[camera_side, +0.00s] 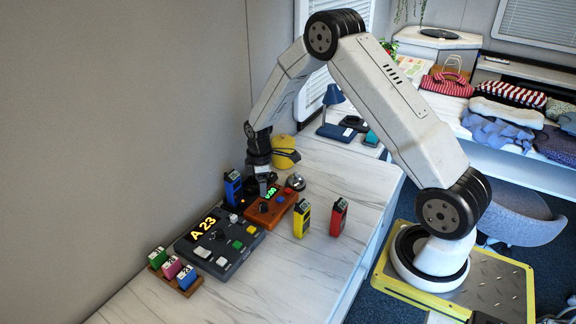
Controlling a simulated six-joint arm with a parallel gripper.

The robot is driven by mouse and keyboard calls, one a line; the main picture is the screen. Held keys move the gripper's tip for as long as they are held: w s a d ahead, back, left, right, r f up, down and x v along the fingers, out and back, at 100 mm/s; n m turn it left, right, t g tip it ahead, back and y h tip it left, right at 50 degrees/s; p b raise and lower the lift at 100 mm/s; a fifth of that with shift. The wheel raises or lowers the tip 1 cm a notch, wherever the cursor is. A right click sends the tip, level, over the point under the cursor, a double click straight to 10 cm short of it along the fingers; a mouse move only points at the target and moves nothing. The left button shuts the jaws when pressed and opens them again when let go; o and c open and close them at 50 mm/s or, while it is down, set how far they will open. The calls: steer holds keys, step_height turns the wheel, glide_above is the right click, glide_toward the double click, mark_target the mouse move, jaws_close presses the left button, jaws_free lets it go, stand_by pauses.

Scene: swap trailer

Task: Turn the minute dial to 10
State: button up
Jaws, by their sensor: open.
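An orange-brown timer box (268,215) lies on the white marble-look counter. It has a lit green display (271,191), which is small but seems to read zeros, a dark round dial (263,207) on its front-left part and a red button (288,191) on its right. I cannot read any dial markings. My gripper (261,187) points down at the far-left side of the box, close to the display. It is open and nothing shows in it. The arm's end hides part of the box's far edge, and I cannot tell whether the fingers touch the box.
A dark panel (247,244) showing "A 23" with several buttons sits left of the box. Blue (232,189), yellow (301,219) and red (338,217) handheld devices stand around it. A yellow rounded object (286,150) and a silver bell (296,182) are behind.

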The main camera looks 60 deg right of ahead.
mark_target(263, 204)
steer(key=shift+w+d+f, duration=0.15)
steer(key=shift+d+f, duration=0.2)
steer(key=shift+f, duration=0.05)
steer(key=shift+f, duration=0.1)
steer(key=shift+f, duration=3.75)
steer(key=shift+c, duration=0.2)
jaws_close()
